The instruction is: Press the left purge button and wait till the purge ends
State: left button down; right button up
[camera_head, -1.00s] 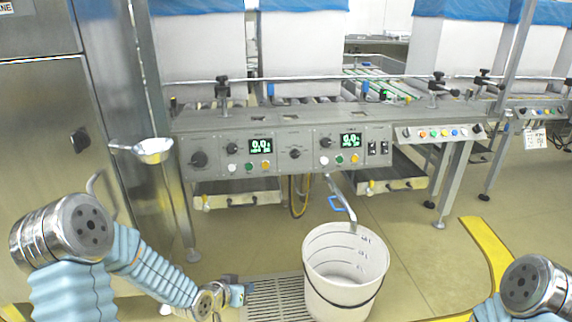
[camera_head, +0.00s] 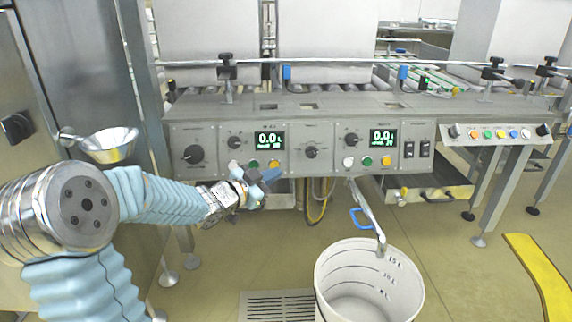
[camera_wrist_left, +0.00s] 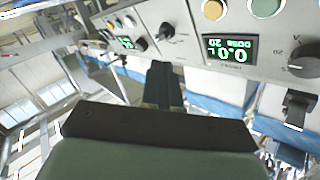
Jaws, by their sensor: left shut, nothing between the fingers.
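The grey control panel (camera_head: 330,135) carries a left group with a lit display (camera_head: 269,139) reading 0.0, a green button (camera_head: 254,163) and an orange button (camera_head: 274,163). The white button of this group is hidden behind my gripper. Which button is the purge one cannot be read. My left gripper (camera_head: 268,178) is shut and empty, just below and in front of the left buttons; contact is not visible. In the left wrist view the fingers (camera_wrist_left: 165,85) are together, with an upside-down display (camera_wrist_left: 230,48) and an orange button (camera_wrist_left: 213,10) beyond.
The right group has its own display (camera_head: 383,137) and white, green and orange buttons. A white bucket (camera_head: 370,270) stands on the floor below a metal spout (camera_head: 368,215). A metal funnel (camera_head: 108,145) hangs at the left. A yellow floor strip (camera_head: 540,275) lies at right.

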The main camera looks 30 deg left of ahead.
aim_at(274, 165)
pick_arm(q)
jog(key=shift+w, duration=0.1)
jog(key=w+a+f, duration=0.3)
jog(key=w+a, duration=0.1)
jog(key=w, duration=0.3)
jog(key=shift+a+p, duration=0.2)
jog(key=shift+p, duration=0.25)
dwell(2.0)
jog(key=shift+w+a+f, duration=0.1)
jog(key=shift+w+a, duration=0.1)
jog(key=shift+w, duration=0.05)
jog(key=shift+w+a+f, duration=0.15)
jog(key=shift+w+a, duration=0.05)
jog(key=shift+w, duration=0.1)
dwell(1.4)
jog(key=shift+s+d+r, duration=0.25)
jog(key=shift+s+d, duration=0.15)
jog(key=shift+s, duration=0.25)
